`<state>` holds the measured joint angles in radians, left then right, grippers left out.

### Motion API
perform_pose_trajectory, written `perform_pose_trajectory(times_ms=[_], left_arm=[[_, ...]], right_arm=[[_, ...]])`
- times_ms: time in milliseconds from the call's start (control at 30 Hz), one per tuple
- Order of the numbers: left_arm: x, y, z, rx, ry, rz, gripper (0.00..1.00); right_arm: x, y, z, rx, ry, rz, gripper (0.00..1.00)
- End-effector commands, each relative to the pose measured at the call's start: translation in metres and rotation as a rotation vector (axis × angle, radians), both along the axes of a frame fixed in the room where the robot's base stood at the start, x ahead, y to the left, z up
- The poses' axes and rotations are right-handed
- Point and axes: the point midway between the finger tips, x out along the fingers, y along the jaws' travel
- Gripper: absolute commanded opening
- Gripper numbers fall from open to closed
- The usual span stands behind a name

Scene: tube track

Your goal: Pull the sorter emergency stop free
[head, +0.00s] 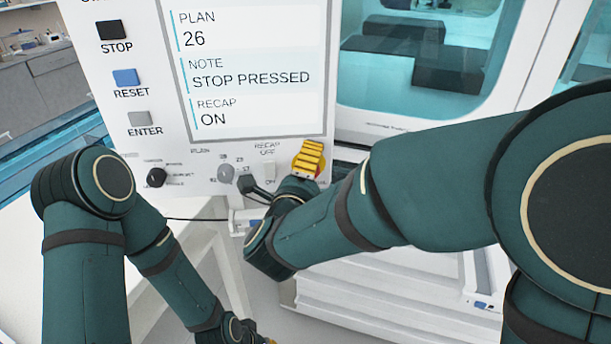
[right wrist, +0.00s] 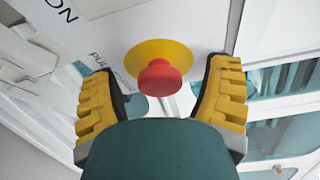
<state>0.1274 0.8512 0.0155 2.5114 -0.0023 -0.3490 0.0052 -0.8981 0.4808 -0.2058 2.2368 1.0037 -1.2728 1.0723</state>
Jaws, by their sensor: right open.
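The sorter emergency stop (right wrist: 160,77) is a red mushroom button on a round yellow plate (right wrist: 172,52) on the white panel. In the head view it is mostly hidden behind my right gripper (head: 309,158). In the right wrist view the open yellow fingers of my right gripper (right wrist: 163,75) stand on either side of the button, with a visible gap on both sides. The screen (head: 250,75) reads "STOP PRESSED". My left gripper (head: 262,340) hangs low at the bottom edge of the head view, mostly cut off, away from the panel.
The panel has a black STOP button (head: 114,30), a blue RESET button (head: 126,77) and a grey ENTER button (head: 139,118). Below are a black knob (head: 156,178), a grey PLAN dial (head: 226,173) and a RECAP switch (head: 269,170) close left of my right gripper.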

Motion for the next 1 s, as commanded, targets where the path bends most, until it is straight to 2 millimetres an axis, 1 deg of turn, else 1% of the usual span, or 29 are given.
perform_pose_trajectory(times_ms=[233,267,300,367,400,467,533,567,600,633,667,1000], left_arm=[[0.0,0.0,0.0,0.0,0.0,0.0,0.0],[0.0,0.0,0.0,0.0,0.0,0.0,0.0],[0.0,0.0,0.0,0.0,0.0,0.0,0.0],[0.0,0.0,0.0,0.0,0.0,0.0,0.0],[0.0,0.0,0.0,0.0,0.0,0.0,0.0],[0.0,0.0,0.0,0.0,0.0,0.0,0.0],[0.0,0.0,0.0,0.0,0.0,0.0,0.0],[0.0,0.0,0.0,0.0,0.0,0.0,0.0],[0.0,0.0,0.0,0.0,0.0,0.0,0.0],[0.0,0.0,0.0,0.0,0.0,0.0,0.0],[0.0,0.0,0.0,0.0,0.0,0.0,0.0],[0.0,0.0,-0.0004,0.0,0.0,0.0,0.0]], right_arm=[[0.0007,-0.0002,-0.0002,0.0,0.0,0.0,0.77],[0.0006,-0.0002,-0.0001,0.0,0.0,0.0,0.74],[0.0006,-0.0002,-0.0002,0.0,0.0,0.0,0.6],[0.0005,-0.0002,-0.0002,0.0,0.0,0.0,0.39],[0.0005,-0.0002,-0.0002,0.0,0.0,0.0,0.25],[0.0005,-0.0002,-0.0002,0.0,0.0,0.0,0.05],[0.0004,-0.0001,-0.0002,0.0,0.0,0.0,0.04],[0.0004,-0.0001,-0.0002,0.0,0.0,0.0,0.3],[0.0004,-0.0001,-0.0002,0.0,0.0,0.0,0.16],[0.0004,-0.0001,-0.0002,0.0,0.0,0.0,0.05],[0.0004,-0.0001,-0.0002,0.0,0.0,0.0,0.0],[-0.0005,-0.0001,-0.0002,0.0,0.0,0.0,0.0]])
